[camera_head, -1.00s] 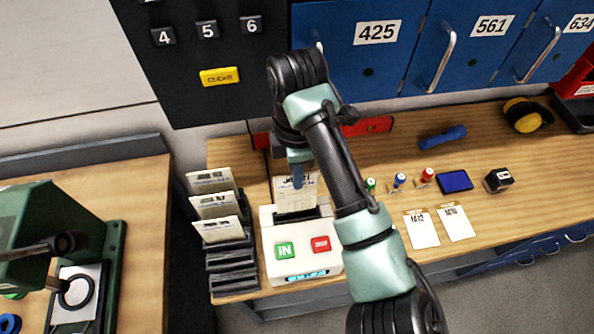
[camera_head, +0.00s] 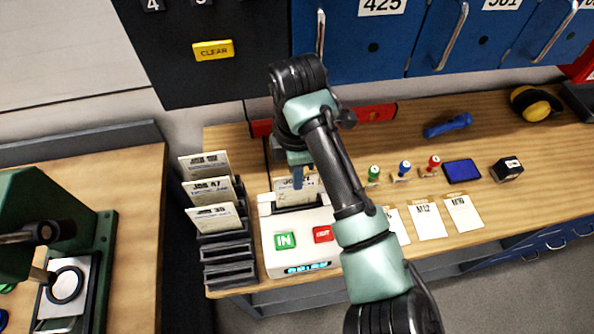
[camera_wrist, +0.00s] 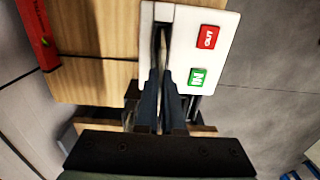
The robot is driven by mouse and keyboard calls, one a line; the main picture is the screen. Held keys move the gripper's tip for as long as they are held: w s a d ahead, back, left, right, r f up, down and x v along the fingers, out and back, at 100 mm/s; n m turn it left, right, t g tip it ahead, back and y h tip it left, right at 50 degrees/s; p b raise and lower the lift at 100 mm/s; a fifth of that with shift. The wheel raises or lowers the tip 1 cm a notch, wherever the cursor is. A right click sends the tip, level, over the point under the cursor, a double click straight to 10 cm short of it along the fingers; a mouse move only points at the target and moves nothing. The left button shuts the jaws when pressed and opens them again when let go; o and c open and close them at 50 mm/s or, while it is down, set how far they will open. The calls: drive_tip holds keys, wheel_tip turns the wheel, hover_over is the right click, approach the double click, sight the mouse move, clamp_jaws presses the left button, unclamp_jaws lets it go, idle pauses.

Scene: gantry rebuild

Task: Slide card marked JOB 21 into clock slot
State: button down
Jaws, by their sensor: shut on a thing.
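The white time clock (camera_head: 302,256) stands on the wooden bench with a green IN button, a red OUT button and a lit display. A cream card, its print partly covered but reading like JOB 21 (camera_head: 311,188), stands upright in the dark slot at the clock's top, its lower part hidden. My gripper (camera_head: 297,178) is shut on the card's upper edge from above. In the wrist view my gripper (camera_wrist: 158,80) points at the slot of the clock (camera_wrist: 186,22); the thin card between the fingers is hard to make out.
A dark rack (camera_head: 228,252) left of the clock holds several job cards. Stamps, a blue ink pad (camera_head: 462,173) and paper tags (camera_head: 464,213) lie to the right. A red level (camera_head: 377,114) lies behind. Blue lockers stand along the back.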

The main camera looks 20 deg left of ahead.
drive_tip(key=shift+f, duration=0.4)
drive_tip(key=c, duration=1)
unclamp_jaws()
drive_tip(key=shift+o, duration=0.2)
drive_tip(key=shift+r, duration=0.1)
wheel_tip(320, 180, up, 13)
drive_tip(key=shift+s+f, duration=0.1)
drive_tip(key=shift+f, duration=0.1)
